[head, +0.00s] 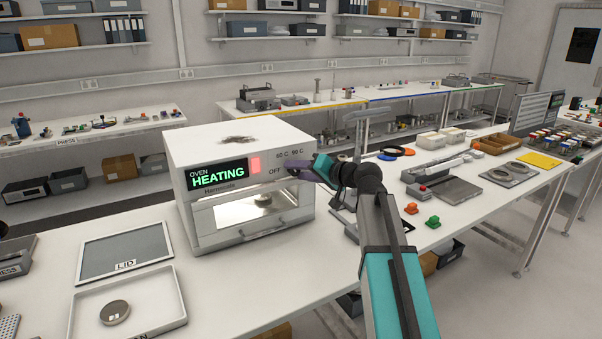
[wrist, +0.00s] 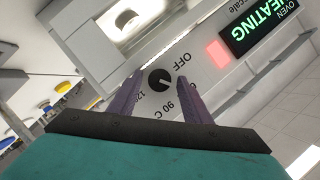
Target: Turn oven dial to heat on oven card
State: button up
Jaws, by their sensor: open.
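The white oven (head: 215,145) stands on the front bench in the head view. Its display (head: 217,176) reads "OVEN HEATING" in green, beside a lit red panel (head: 255,165). The black dial (wrist: 160,80) shows in the wrist view, with OFF and 90 C labels around it and another partly covered. A light mark lies on the dial's lower right part; its exact setting is hard to tell. My gripper (wrist: 159,77) is open, its purple fingers on either side of the dial. Contact with the dial cannot be told. I cannot make out an oven card.
A tray lid (head: 125,250) and a pan (head: 165,300) with a round metal piece lie left of the oven. A small round object (head: 263,200) sits inside the oven behind its window.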

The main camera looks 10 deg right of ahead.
jog(key=n+h+p, duration=0.2)
jog(key=p, duration=0.2)
jog(key=n+h+p, duration=0.1)
jog(key=n+p, duration=0.2)
jog(key=p, duration=0.1)
jog(key=n+t+h+p, duration=0.1)
jog(key=n+h+p, duration=0.1)
jog(key=n+p, duration=0.1)
jog(key=shift+s+a+r+h+p, duration=0.2)
jog(key=shift+a+h+p, duration=0.1)
jog(key=shift+a+p, duration=0.1)
dwell(0.4)
jog(key=shift+s+d+b, duration=0.1)
jog(key=shift+s+b, duration=0.2)
jog(key=shift+b, duration=0.05)
jog(key=b+v, duration=0.5)
jog(key=v, duration=0.3)
jog(key=shift+b, duration=0.35)
jog(key=shift+s+d+b, duration=0.1)
jog(key=shift+s+b, duration=0.1)
jog(key=shift+b, duration=0.35)
